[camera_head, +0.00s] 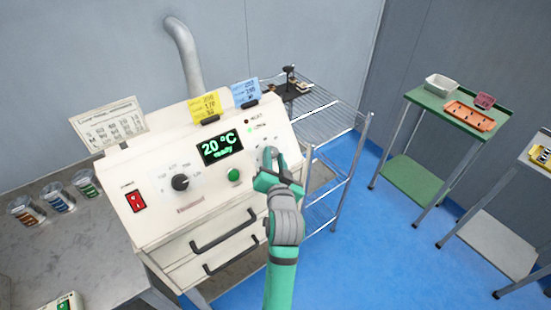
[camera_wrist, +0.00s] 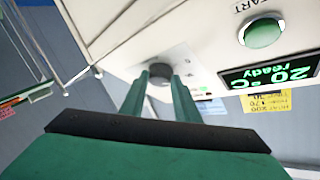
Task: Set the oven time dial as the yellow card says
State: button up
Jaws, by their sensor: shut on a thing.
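The cream oven (camera_head: 160,215) stands on the bench with a lit display (camera_head: 221,146) reading 20 °C ready. The yellow card (camera_head: 207,107) is clipped on its top edge; its writing is too small to read surely. It also shows in the wrist view (camera_wrist: 272,103). My gripper (camera_head: 269,160) is at the right of the panel, its two fingers shut on a grey dial (camera_wrist: 160,74), which sits between the fingertips in the wrist view. The dial's scale is mostly hidden by my gripper. A black dial (camera_head: 180,182) sits at the panel's left.
A green start button (camera_head: 234,175) and a red switch (camera_head: 135,201) are on the panel. A blue card (camera_head: 245,92) is beside the yellow one. A wire rack (camera_head: 325,110) stands close at the right. Drawer handles (camera_head: 225,232) jut out below.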

jog(key=shift+m+g+h, duration=0.4)
jog(key=shift+m+h, duration=0.1)
jog(key=shift+m, duration=0.5)
jog(key=o, duration=1)
jog(key=shift+o, duration=0.2)
jog(key=shift+r, duration=0.1)
jog(key=v, duration=1)
jog(key=shift+s, duration=0.4)
jog(key=shift+a+r, duration=0.1)
